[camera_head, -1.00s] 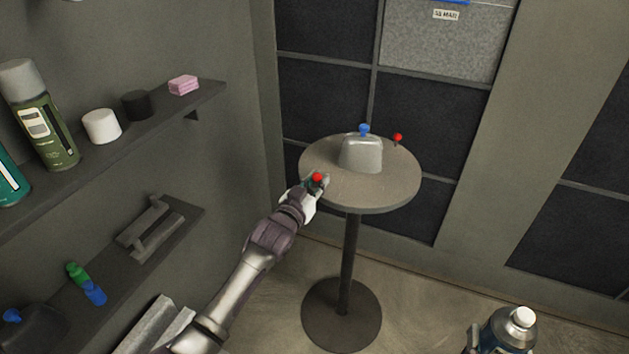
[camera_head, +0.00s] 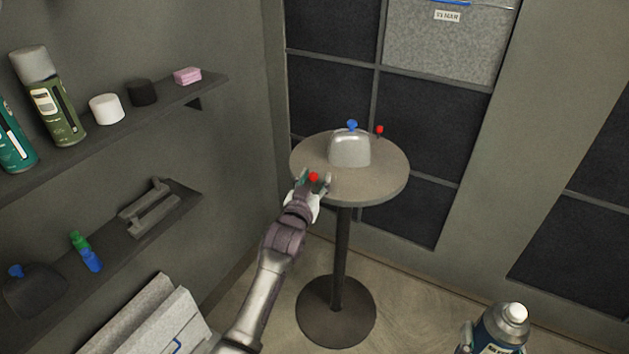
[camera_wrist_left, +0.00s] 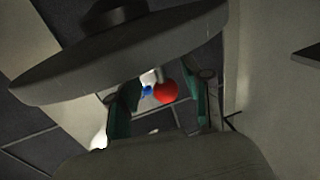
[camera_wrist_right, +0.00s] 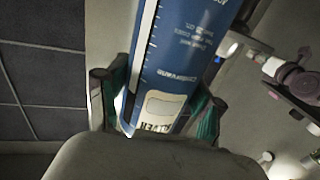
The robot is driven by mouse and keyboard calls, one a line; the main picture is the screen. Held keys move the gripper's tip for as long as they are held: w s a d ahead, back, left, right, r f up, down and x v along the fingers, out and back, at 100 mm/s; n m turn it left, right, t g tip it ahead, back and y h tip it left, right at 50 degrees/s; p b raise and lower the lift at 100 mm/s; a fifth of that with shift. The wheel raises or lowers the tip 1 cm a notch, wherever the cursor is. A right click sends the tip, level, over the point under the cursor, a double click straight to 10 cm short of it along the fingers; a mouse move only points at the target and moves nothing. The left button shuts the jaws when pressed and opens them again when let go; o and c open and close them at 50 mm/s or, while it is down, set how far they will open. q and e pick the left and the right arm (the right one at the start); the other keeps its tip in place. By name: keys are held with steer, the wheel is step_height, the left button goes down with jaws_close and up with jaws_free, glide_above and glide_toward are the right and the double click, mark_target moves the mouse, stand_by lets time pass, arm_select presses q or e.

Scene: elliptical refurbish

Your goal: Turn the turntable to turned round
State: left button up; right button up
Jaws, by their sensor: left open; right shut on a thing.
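The round turntable (camera_head: 385,180) stands on a single dark post with a round foot. It has a red knob (camera_head: 313,177) on the near left edge and another red knob (camera_head: 379,129) at the far right edge. A grey rounded block with a blue knob (camera_head: 349,148) sits on top. My left gripper (camera_head: 315,182) is open, its fingers on either side of the near red knob; the left wrist view shows that red knob (camera_wrist_left: 165,92) between the fingers, contact unclear. My right gripper (camera_wrist_right: 158,108) is shut on a blue bottle (camera_wrist_right: 185,60) with a white cap, low right in the head view (camera_head: 500,335).
Two wall shelves on the left hold a green spray can (camera_head: 50,105), a white jar (camera_head: 106,109), a pink sponge (camera_head: 187,75) and a grey handle-like part (camera_head: 150,208). A dark panelled wall stands close behind the turntable.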

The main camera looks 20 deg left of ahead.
arm_select(q)
steer(key=shift+a+f, duration=0.1)
steer(key=shift+f, duration=0.05)
steer(key=shift+s, duration=0.3)
steer(key=s, duration=1.1)
steer(key=shift+s, duration=0.2)
steer(key=shift+a, duration=0.1)
